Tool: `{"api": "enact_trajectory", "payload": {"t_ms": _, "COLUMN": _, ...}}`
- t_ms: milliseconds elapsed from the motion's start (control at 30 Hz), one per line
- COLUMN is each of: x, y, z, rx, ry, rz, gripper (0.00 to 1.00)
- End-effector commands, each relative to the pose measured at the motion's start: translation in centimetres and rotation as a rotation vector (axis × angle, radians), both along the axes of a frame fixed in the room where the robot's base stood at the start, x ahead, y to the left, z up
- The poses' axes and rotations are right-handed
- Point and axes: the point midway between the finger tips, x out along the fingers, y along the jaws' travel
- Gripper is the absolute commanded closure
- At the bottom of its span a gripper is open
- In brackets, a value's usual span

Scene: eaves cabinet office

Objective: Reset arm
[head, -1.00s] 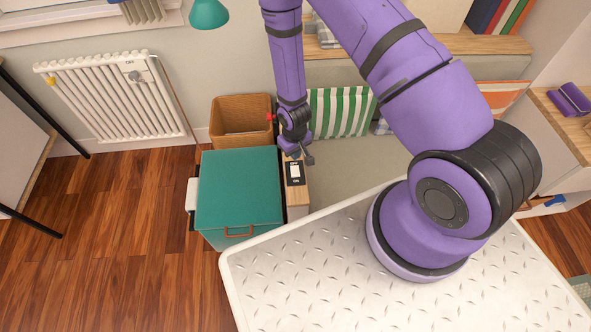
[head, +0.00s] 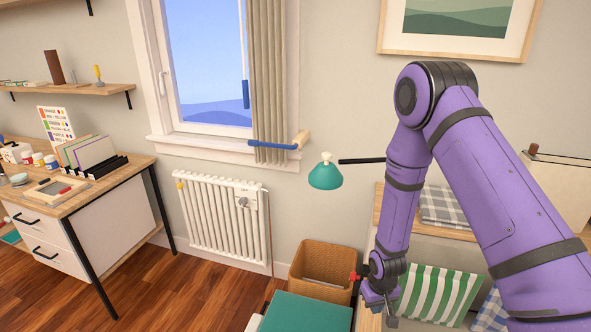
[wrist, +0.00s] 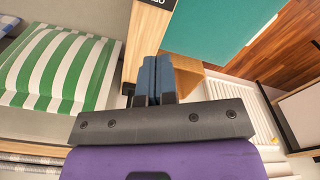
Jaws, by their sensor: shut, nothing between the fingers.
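My gripper (head: 391,318) hangs pointing down at the lower right of the head view, at the end of my purple arm. In the wrist view its two dark fingers (wrist: 156,78) are pressed together with nothing between them. It is beside the teal-topped box (head: 305,314) and the woven basket (head: 322,267), apart from both as far as I can tell. The teal box top (wrist: 210,30) also shows in the wrist view, above and right of the fingers.
A teal lamp (head: 325,175) hangs near the radiator (head: 222,220). A desk (head: 90,195) stands at left. The wooden floor (head: 170,290) between is clear.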

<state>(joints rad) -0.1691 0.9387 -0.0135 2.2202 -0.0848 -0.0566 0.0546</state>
Motion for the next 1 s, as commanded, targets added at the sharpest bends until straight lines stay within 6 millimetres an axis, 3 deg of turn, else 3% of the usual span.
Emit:
{"api": "enact_trajectory", "payload": {"t_ms": 33, "x": 0.8, "y": -0.1, "z": 2.2, "rx": 0.002, "ry": -0.019, "rz": -0.006, "gripper": 1.00}}
{"api": "enact_trajectory", "payload": {"t_ms": 200, "x": 2.2, "y": -0.6, "z": 8.6, "rx": 0.003, "ry": -0.055, "rz": -0.025, "gripper": 1.00}}
{"api": "enact_trajectory", "payload": {"t_ms": 467, "x": 2.6, "y": -1.5, "z": 18.0, "rx": 0.006, "ry": -0.110, "rz": -0.052, "gripper": 1.00}}
{"api": "enact_trajectory", "payload": {"t_ms": 767, "x": 0.6, "y": -2.8, "z": 28.2, "rx": 0.013, "ry": -0.174, "rz": -0.085, "gripper": 1.00}}
{"api": "enact_trajectory", "payload": {"t_ms": 1000, "x": -2.5, "y": -3.9, "z": 35.4, "rx": 0.019, "ry": -0.225, "rz": -0.108, "gripper": 1.00}}
